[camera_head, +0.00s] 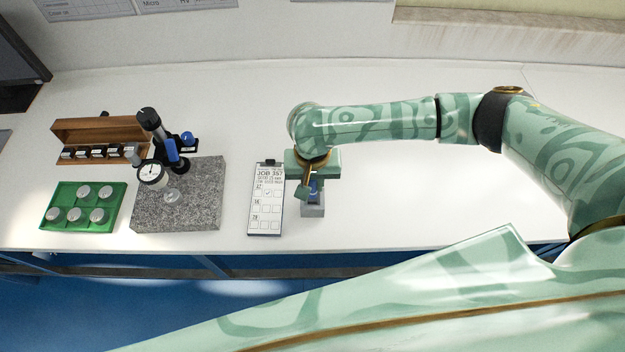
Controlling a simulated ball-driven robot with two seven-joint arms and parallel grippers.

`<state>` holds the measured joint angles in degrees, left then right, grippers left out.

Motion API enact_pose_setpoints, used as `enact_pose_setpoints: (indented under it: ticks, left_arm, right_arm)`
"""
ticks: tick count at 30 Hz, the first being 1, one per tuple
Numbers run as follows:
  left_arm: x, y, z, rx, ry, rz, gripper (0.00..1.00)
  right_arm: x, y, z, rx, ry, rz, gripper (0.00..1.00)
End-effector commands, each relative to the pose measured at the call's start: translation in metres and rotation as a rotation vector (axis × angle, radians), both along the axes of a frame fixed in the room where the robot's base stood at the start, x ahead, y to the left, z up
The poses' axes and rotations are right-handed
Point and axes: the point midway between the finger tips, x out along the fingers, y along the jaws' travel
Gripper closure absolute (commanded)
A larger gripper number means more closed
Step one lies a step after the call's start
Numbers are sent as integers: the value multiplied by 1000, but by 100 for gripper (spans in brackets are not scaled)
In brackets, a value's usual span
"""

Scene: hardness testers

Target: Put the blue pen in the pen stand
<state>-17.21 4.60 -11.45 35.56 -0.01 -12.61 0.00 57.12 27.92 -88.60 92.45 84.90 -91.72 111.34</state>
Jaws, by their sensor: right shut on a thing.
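My right gripper (308,188) reaches in from the right and points down just right of the clipboard. It is shut on the blue pen (315,187), of which only a short blue part shows between the fingers. The pen stand (313,210), a small grey block, is directly below the gripper near the table's front edge. The gripper hides the top of the stand, so I cannot tell whether the pen's lower end is inside it or above it. My left gripper is not in view.
A clipboard (266,205) with a job sheet lies close left of the stand. Further left are a granite plate (205,205) with a dial tester (152,175), a green tray (63,193) of metal discs and a wooden box (85,128). The table (430,195) right of the stand is clear.

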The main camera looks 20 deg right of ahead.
Motion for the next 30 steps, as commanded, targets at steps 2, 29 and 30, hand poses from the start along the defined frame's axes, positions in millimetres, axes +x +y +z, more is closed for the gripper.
enact_pose_setpoints:
  ticks: [2, 29, 30]
  left_arm:
    - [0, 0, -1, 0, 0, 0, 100]
    - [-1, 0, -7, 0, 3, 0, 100]
    - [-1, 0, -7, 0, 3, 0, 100]
  right_arm:
    - [0, 0, -3, 0, 1, 0, 100]
    - [0, 0, -30, 0, 1, 0, 100]
    - [0, 0, -31, 0, 1, -1, 100]
